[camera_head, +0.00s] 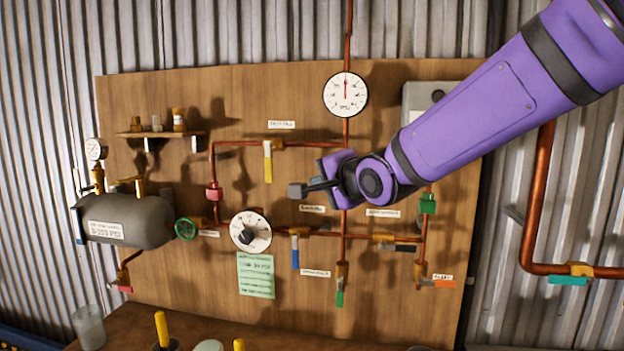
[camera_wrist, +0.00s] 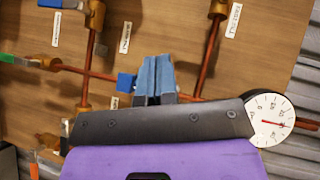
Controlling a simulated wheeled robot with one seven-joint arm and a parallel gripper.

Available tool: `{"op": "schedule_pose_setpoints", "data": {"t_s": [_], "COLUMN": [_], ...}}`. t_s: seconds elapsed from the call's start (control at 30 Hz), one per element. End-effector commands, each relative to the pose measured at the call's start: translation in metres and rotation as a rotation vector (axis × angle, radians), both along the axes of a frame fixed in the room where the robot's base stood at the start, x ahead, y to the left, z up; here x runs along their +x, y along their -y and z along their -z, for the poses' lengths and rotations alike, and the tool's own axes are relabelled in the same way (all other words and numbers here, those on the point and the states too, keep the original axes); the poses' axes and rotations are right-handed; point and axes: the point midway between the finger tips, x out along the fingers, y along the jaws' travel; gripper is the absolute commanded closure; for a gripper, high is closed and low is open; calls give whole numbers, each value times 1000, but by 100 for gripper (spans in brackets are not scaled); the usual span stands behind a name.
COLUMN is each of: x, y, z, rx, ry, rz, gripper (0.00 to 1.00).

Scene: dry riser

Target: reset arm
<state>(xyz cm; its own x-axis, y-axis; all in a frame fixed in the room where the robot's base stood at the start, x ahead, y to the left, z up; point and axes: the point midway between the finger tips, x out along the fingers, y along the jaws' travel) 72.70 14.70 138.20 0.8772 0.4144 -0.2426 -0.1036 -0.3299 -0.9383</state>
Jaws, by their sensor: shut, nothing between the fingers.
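My gripper (camera_head: 298,190) is shut and empty at the end of my purple arm, in front of the middle of the wooden board. In the wrist view its two blue-grey fingers (camera_wrist: 157,78) are together, with pipes and the board behind them. The arm reaches in from the upper right in the head view and hides part of the board and its pipes. Whether the fingers touch any pipe cannot be told.
The wooden board (camera_head: 150,95) carries copper pipes, several coloured valve handles, a round gauge (camera_head: 345,94), a dial (camera_head: 250,232) and a green note (camera_head: 256,275). A grey tank (camera_head: 130,220) is at left. A shelf (camera_head: 160,133) is above it. A bench (camera_head: 300,338) with jars runs below.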

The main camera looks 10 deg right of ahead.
Motion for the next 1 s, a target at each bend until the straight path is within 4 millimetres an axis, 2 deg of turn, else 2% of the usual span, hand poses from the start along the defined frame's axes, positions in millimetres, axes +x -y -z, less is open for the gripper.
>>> {"op": "schedule_pose_setpoints", "data": {"t_s": [0.17, 0.53, 0.63, 0.77, 0.87, 1.0], "x": [-9, -10, -15, -37, -66, -118], "y": [5, 6, 16, 51, 88, 137], "z": [0, 0, 0, 1, 6, 16], "rx": [0, -4, -57, -244, -445, -703], "ry": [0, -1, -3, -28, -79, -183], "rz": [0, 1, 14, 47, 60, 25], "gripper": [100, 100, 100, 100, 100, 100]}}
